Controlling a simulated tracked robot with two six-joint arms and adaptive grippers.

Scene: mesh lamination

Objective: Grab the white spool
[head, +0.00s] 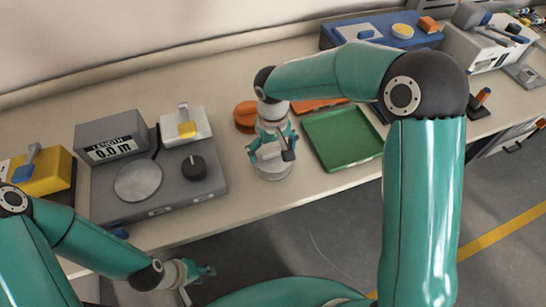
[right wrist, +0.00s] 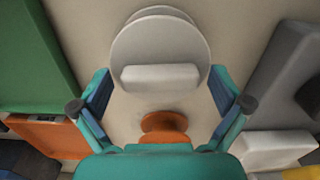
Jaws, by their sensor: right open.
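The white spool (head: 273,173) stands on the bench in the head view, directly beneath my right gripper (head: 271,155), which partly hides it. In the right wrist view the white spool (right wrist: 160,50) shows two round flanges and a pale core. The right gripper's fingers (right wrist: 160,104) are spread wide, one to each side of the spool, with nothing between them held. My left gripper (head: 197,282) hangs low in front of the bench, over the floor, with its fingers apart and empty.
An orange spool (head: 245,116) stands just behind the white one. A green tray (head: 342,138) lies to the right. A grey length-meter unit (head: 155,190) stands to the left, with a yellow device (head: 48,176) beyond it.

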